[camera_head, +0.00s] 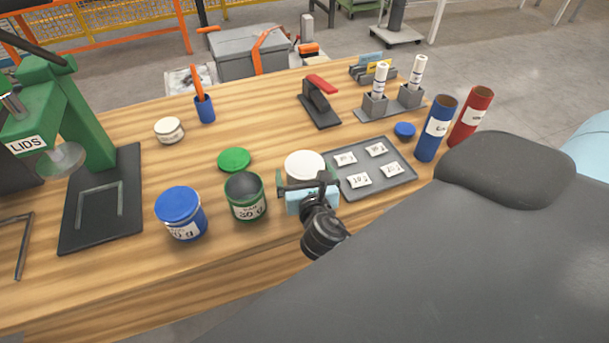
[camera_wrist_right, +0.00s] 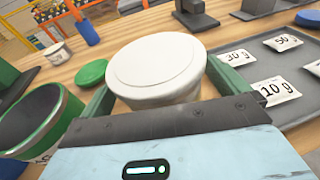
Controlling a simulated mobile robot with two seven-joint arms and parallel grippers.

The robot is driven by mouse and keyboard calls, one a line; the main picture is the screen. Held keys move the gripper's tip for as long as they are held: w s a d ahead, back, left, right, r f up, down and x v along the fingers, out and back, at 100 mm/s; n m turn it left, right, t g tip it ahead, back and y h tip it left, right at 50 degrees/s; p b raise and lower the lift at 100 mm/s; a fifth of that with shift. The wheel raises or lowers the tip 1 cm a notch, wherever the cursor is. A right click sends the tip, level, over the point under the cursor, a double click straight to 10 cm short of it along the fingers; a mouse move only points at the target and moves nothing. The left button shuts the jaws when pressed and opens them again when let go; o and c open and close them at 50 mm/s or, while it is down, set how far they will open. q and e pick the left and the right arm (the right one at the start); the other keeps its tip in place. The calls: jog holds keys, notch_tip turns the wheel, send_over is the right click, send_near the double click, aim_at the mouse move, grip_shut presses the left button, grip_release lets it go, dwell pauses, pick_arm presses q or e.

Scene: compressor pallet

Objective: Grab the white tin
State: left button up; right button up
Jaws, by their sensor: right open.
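The white tin (camera_head: 304,163) with a round white lid stands on the wooden table, just left of the grey tray. In the right wrist view the white tin (camera_wrist_right: 158,68) fills the middle, with a green finger pad on each side of it. My right gripper (camera_head: 307,187) is open at the tin's near side. Its fingers reach around the tin, and I cannot tell whether they touch it. The gripper hides the tin's lower front. My left gripper is not in view.
A green tin (camera_head: 246,199) and blue-lidded tin (camera_head: 181,216) stand to the left, with a loose green lid (camera_head: 234,160) behind. The grey tray (camera_head: 391,190) with several packets is close on the right.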

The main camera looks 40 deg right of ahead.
jog(key=shift+w+d, duration=0.15)
jog(key=shift+w, duration=0.05)
jog(key=shift+c, duration=0.4)
jog(key=c, duration=2)
